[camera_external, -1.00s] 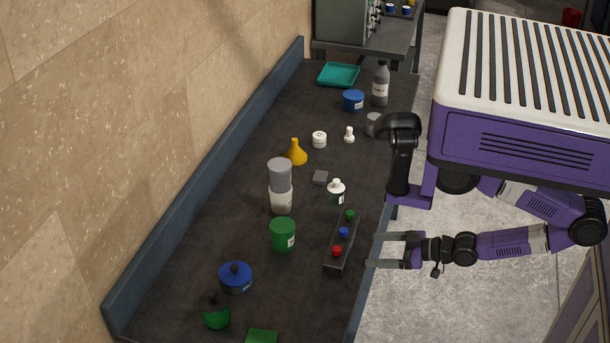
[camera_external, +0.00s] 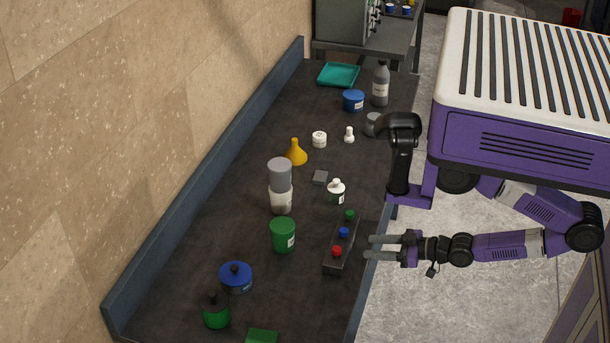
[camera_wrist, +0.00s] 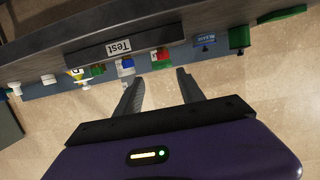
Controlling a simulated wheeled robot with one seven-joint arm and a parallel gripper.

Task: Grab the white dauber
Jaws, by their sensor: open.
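A small white piece with a round knob (camera_external: 349,135), which looks like the white dauber, stands upright on the far half of the dark bench in the external view. A white bottle with a dark-marked label (camera_external: 336,192) stands nearer, behind the button box. My gripper (camera_external: 369,247) is open and empty by the bench's right edge, beside the button box and well short of the small white piece. In the wrist view, its two fingers (camera_wrist: 160,76) are apart with nothing between them. Small white items show at the left there, but I cannot tell which is the dauber.
A button box (camera_external: 331,268) with red, blue and green buttons lies just left of my gripper. A green jar (camera_external: 283,235), a grey-topped container (camera_external: 280,176), a yellow funnel (camera_external: 296,153) and a white round tub (camera_external: 319,140) stand on the bench (camera_external: 235,185).

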